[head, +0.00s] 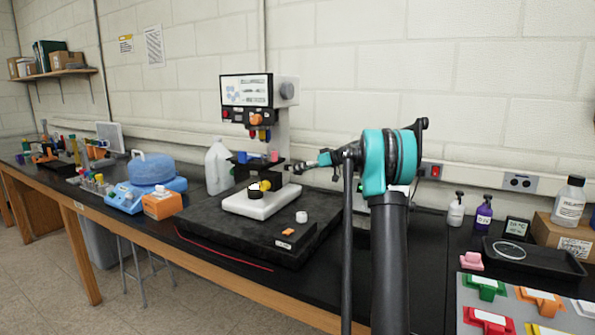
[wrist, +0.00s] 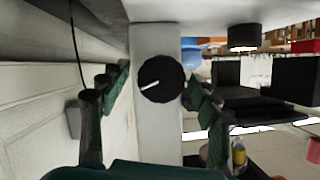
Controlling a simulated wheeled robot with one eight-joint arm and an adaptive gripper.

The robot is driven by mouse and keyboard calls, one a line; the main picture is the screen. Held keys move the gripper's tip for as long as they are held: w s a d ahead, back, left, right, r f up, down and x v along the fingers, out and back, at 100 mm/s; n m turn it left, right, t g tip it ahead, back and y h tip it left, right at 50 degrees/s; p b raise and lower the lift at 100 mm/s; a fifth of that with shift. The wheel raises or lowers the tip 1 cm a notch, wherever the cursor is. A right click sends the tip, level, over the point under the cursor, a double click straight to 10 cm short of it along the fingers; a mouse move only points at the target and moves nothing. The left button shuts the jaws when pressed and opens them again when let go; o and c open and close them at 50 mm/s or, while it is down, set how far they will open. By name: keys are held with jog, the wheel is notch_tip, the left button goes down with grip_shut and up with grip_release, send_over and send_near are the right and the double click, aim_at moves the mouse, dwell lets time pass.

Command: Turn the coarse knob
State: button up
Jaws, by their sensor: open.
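A round black knob (wrist: 161,79) with a white pointer line sits on a pale grey column (wrist: 152,135) in the wrist view. My gripper (wrist: 157,84) is open, with one dark green finger on each side of the knob. The right finger lies close to the knob's rim; I cannot tell whether it touches. In the head view, my gripper (head: 300,166) is at the right side of the microscope-like instrument (head: 258,95), level with its dark stage (head: 255,165).
The instrument stands on a black slab (head: 235,235) with a white base plate (head: 262,203). A white jug (head: 217,167) and a blue-topped device (head: 152,170) are to the left. Bottles (head: 484,211) and a black tray (head: 535,259) are on the right. The wall is close behind.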

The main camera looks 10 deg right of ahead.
jog(key=shift+w+a+f, duration=0.25)
jog(key=shift+w+a, duration=0.05)
jog(key=shift+a, duration=0.25)
jog(key=c, duration=1.2)
jog(key=shift+o, duration=0.2)
jog(key=m+g+y, duration=0.1)
jog(key=m, duration=0.1)
jog(key=shift+d+m, duration=0.1)
jog(key=shift+m, duration=0.2)
jog(key=shift+m+g+y, duration=0.6)
jog(key=shift+m+y, duration=0.2)
jog(key=shift+m, duration=0.5)
